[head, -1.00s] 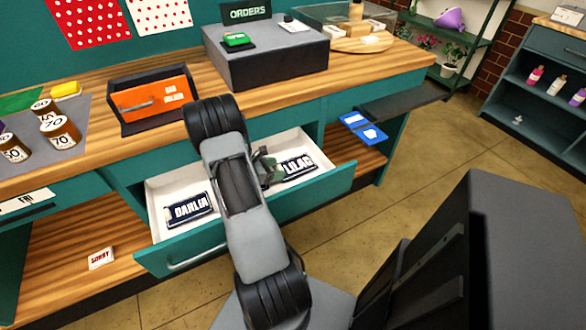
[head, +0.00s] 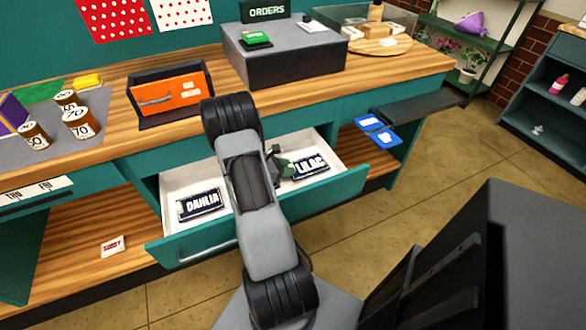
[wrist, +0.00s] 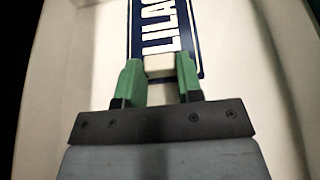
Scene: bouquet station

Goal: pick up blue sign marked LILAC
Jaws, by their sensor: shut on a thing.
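The blue LILAC sign (head: 311,165) lies in the right part of the open white-lined drawer (head: 234,205). It has a dark blue face, a white border and white letters. In the wrist view the sign (wrist: 164,30) runs away from my gripper (wrist: 160,66), whose green fingers are shut on a small pale block at its near end. In the head view my gripper (head: 284,168) is down in the drawer at the sign's left end, partly hidden by my arm. A similar dark blue DAHLIA sign (head: 200,204) lies in the drawer's left part.
The drawer front (head: 195,247) juts out from the teal counter. Above it stand an orange box (head: 170,93) and a grey block (head: 290,60) with an ORDERS sign. The floor (head: 440,170) to the right is clear.

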